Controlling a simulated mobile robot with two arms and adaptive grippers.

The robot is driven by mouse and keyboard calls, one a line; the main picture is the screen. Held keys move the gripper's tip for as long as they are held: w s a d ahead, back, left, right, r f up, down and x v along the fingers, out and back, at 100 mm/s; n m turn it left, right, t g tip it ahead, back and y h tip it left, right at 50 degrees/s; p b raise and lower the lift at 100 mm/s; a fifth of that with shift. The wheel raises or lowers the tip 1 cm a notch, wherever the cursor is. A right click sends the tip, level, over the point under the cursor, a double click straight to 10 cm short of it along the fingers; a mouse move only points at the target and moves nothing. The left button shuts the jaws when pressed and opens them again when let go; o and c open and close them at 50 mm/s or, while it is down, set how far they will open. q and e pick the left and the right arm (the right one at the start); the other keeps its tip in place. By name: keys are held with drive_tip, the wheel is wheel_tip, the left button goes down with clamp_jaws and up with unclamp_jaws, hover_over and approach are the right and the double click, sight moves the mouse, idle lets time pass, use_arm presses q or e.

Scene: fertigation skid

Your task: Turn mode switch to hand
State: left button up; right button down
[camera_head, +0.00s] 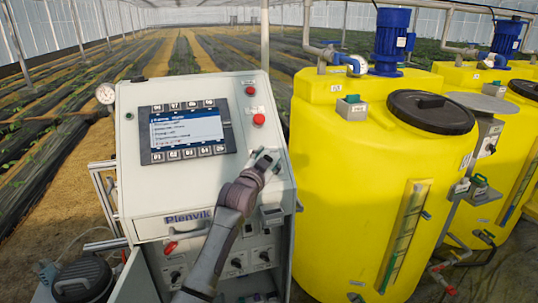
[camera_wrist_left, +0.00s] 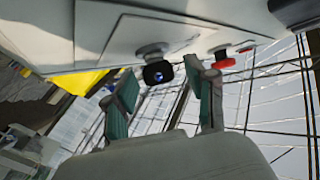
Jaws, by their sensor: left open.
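A black knob (camera_wrist_left: 158,73) with a small blue-white spot on its end stands out from the pale panel in the left wrist view. It looks like the mode switch; which position it points to cannot be read. My left gripper (camera_wrist_left: 163,84) is open, with its teal-padded fingers on either side of the knob in that view. Whether the pads touch it cannot be told. In the head view my left gripper (camera_head: 266,160) is at the right part of the cabinet's sloped face, below the red button (camera_head: 259,119), and hides the knob. My right gripper is out of view.
The cabinet (camera_head: 150,190) carries a lit display (camera_head: 186,128). A red button (camera_wrist_left: 222,60) is close beside the right finger in the wrist view. Several dark knobs (camera_head: 237,263) are on the lower panel. A yellow tank (camera_head: 330,190) stands close on the right.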

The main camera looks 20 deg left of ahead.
use_arm(q)
drive_tip(key=shift+w, duration=0.3)
clamp_jaws()
